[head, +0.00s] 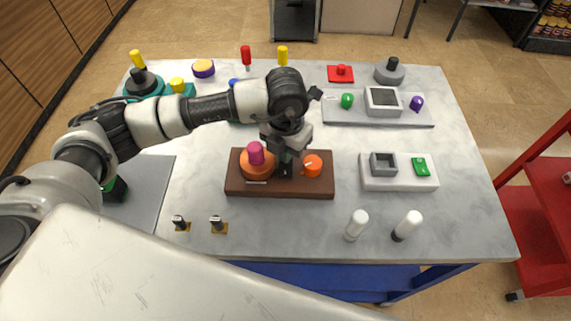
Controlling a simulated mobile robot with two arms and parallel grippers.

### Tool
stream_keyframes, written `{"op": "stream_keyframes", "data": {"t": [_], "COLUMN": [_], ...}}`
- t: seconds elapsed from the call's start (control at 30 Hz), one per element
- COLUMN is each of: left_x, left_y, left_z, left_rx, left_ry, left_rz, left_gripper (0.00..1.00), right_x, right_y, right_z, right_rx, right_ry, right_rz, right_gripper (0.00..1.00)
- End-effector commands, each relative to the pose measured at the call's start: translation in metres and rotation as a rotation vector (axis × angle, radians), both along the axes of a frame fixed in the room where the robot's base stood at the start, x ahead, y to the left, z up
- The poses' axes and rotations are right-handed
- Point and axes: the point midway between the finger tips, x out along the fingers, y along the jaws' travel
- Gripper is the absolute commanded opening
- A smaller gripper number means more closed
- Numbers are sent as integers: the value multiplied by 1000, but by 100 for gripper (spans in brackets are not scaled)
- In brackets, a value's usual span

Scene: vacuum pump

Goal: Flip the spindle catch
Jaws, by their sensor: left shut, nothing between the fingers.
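A brown block (240,186) lies near the middle of the table. On its left part is an orange round piece (247,168) with a magenta knob (255,152) on top, and a light bar (257,182) shows at its front. On its right part is a smaller orange round piece (313,166) with a small pale lever-like mark at its left side. My left gripper (286,170) points down between the two orange pieces, shut and empty. It hides the middle of the block. I cannot tell for sure which piece is the spindle catch, or whether the fingers touch anything. My right gripper is not in view.
A white block (398,184) with a grey square frame and green piece stands right. A grey plate (350,119) with several parts lies behind. Two white cylinders (357,225) (407,225) and two small switches (180,224) (218,224) stand in front. A red cart (545,185) is at right.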

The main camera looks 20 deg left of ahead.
Motion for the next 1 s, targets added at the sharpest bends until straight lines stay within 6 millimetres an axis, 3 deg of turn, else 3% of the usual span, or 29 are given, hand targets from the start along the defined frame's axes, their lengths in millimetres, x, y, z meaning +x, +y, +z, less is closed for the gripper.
{"op": "stream_keyframes", "data": {"t": [0.7, 1.0], "left_x": [0, 0], "left_y": [0, 0], "left_z": [-12, 2], "left_rx": [0, -1], "left_ry": [1, 1], "left_rz": [0, -1], "left_gripper": [0, 0], "right_x": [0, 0], "right_y": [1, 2], "right_z": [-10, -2], "right_rx": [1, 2], "right_ry": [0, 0], "right_rz": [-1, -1], "right_gripper": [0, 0]}}
